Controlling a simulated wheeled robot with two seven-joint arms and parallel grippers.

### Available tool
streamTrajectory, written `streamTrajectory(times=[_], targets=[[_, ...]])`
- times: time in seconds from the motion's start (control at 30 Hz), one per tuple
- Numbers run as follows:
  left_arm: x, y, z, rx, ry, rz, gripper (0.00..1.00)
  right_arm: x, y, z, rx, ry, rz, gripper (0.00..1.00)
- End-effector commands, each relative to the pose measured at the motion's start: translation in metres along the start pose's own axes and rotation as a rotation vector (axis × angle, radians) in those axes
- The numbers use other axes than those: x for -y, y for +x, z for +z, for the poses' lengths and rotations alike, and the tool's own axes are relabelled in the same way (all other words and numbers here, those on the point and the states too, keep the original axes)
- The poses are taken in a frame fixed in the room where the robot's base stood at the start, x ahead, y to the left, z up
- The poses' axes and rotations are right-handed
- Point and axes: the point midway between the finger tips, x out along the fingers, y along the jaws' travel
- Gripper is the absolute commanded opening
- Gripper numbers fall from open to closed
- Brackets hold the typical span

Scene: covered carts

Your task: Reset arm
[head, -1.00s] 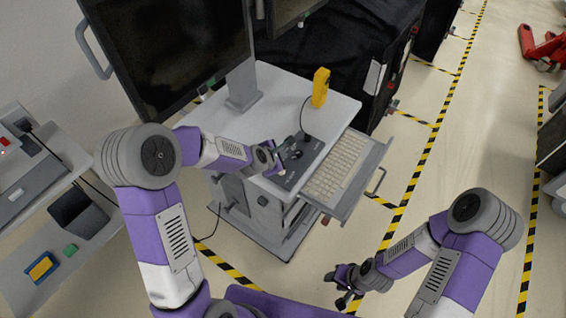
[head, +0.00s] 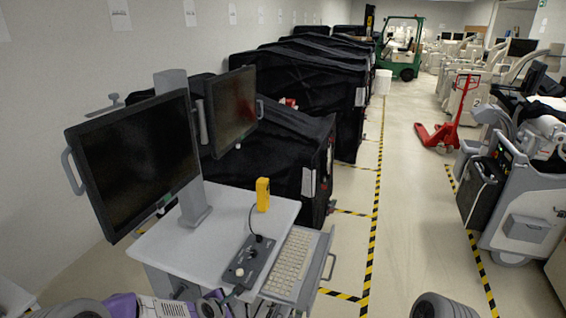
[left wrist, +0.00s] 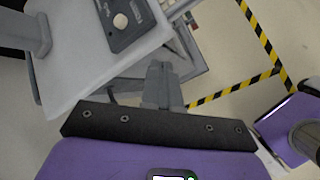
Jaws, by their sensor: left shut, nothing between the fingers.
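My left gripper (left wrist: 162,78) is shut and empty in the left wrist view, its fingers together. It is near the edge of the white cart top (left wrist: 80,75). In the head view, the left arm is low at the bottom edge, in front of the cart. Only a grey arm link of my right arm shows at the bottom right; the right gripper is out of view.
The cart (head: 170,245) carries a monitor (head: 135,160), a yellow device (head: 262,194), a black control panel (head: 250,262) and a keyboard (head: 290,262). Black-covered carts (head: 270,150) stand behind. A red pallet jack (head: 445,130) stands in the aisle, whose floor is largely clear.

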Motion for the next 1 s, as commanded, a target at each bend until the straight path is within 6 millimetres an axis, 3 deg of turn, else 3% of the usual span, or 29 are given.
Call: streamTrajectory(times=[0.37,0.47,0.57,0.6,0.73,0.9,1.0], targets=[[0.12,0.046,-0.059,-0.009,0.503,-0.221,0.0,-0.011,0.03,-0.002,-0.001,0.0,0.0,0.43],[0.168,0.055,-0.08,0.024,0.697,-0.311,0.0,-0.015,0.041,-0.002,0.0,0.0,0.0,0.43],[0.228,0.062,-0.104,0.099,0.943,-0.421,0.0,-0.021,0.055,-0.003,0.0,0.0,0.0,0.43],[0.252,0.062,-0.114,0.14,1.043,-0.464,0.0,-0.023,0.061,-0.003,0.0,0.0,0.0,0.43],[0.316,0.057,-0.136,0.289,1.319,-0.565,0.0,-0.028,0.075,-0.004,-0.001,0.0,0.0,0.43],[0.36,0.047,-0.149,0.432,1.522,-0.619,0.0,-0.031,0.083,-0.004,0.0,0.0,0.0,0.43],[0.368,0.044,-0.151,0.466,1.568,-0.625,0.0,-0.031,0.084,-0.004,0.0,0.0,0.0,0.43]])
